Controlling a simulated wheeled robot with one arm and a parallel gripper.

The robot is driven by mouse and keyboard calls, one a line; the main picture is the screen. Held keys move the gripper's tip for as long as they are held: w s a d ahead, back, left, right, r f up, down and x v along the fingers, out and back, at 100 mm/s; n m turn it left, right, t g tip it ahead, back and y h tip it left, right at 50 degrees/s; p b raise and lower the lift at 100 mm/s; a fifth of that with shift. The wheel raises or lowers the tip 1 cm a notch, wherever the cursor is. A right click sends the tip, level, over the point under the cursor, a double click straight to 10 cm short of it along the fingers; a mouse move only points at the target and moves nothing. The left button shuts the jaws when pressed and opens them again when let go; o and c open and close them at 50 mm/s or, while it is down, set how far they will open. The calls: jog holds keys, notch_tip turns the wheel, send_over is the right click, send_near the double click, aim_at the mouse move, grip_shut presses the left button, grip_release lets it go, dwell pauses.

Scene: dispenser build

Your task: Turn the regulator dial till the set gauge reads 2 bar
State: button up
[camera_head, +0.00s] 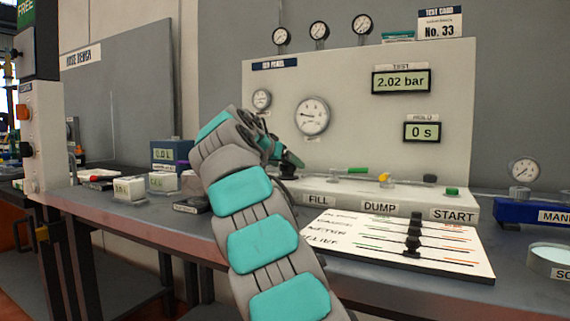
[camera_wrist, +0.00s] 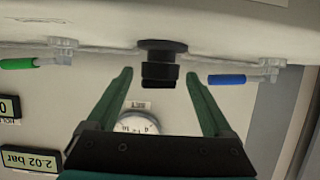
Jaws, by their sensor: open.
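The black regulator dial (camera_wrist: 162,64) shows in the wrist view, which looks upside down. My gripper (camera_wrist: 158,76) is open, one teal finger on each side of the dial with a visible gap; I cannot tell the depth between them. The wrist view shows part of a gauge (camera_wrist: 137,124). The TEST display (camera_head: 401,81) reads 2.02 bar.
The wrist view shows a green-handled valve (camera_wrist: 22,63) left of the dial and a blue-handled valve (camera_wrist: 227,79) right of it. The HOLD display (camera_head: 422,131) reads 0 s. A white board with sliders (camera_head: 400,243) lies on the bench. Several small boxes stand left of my arm.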

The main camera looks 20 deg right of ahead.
jog(key=shift+v, duration=3.9)
